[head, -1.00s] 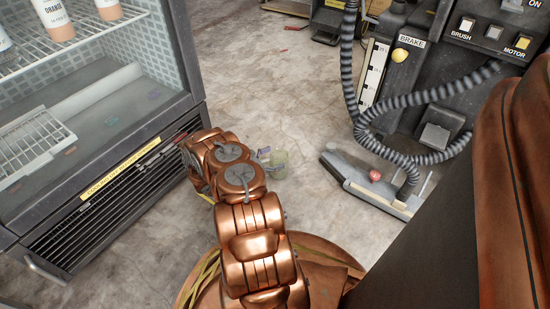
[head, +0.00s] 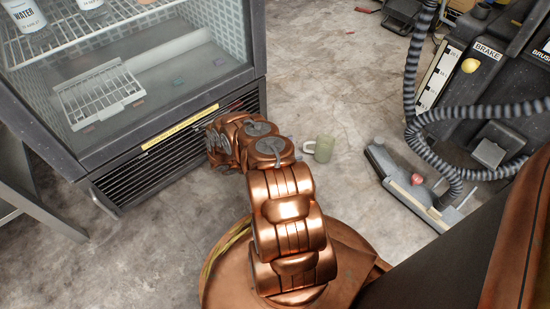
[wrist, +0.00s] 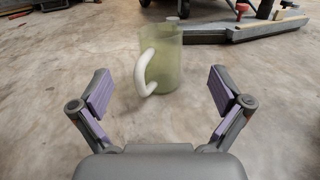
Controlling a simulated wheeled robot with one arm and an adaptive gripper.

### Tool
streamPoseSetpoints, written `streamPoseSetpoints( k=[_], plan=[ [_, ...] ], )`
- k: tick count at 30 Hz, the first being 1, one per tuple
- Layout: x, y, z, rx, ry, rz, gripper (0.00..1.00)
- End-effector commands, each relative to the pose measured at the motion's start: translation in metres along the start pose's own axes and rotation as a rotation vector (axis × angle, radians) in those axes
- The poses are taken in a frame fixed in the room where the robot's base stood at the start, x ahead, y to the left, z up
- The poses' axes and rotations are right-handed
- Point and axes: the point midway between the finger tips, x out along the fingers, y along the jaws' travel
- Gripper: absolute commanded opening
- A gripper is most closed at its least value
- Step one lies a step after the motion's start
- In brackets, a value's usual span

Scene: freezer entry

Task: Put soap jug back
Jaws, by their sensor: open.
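The soap jug (head: 321,148), a pale green, see-through vessel with a white handle, stands upright on the floor just right of my arm's end in the head view. In the wrist view the jug (wrist: 163,55) stands ahead of my gripper (wrist: 158,90), with its handle toward the left. My gripper is open and empty, its purple-padded fingers spread wide on either side of the view. The jug is beyond the fingertips and apart from them. In the head view my gripper is hidden behind my arm.
A glass-fronted cooler (head: 165,135) with bottles on a wire shelf stands at left. A floor-cleaning machine (head: 490,100) with a ribbed hose (head: 412,75) stands at right. Its low squeegee head (head: 405,190) has a small red object (head: 417,179) by it. Bare floor lies between.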

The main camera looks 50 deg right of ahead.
Motion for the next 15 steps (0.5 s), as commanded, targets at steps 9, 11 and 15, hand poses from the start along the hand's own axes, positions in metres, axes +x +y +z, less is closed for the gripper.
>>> streamPoseSetpoints(
  k=[9, 11, 15],
  plan=[
    [-0.003, 0.008, 0.034, 0.036, 0.003, -0.025, 1.0],
    [-0.005, 0.011, 0.05, 0.056, 0.007, -0.04, 1.0],
    [-0.011, 0.015, 0.089, 0.107, 0.022, -0.08, 1.0]
  ],
)
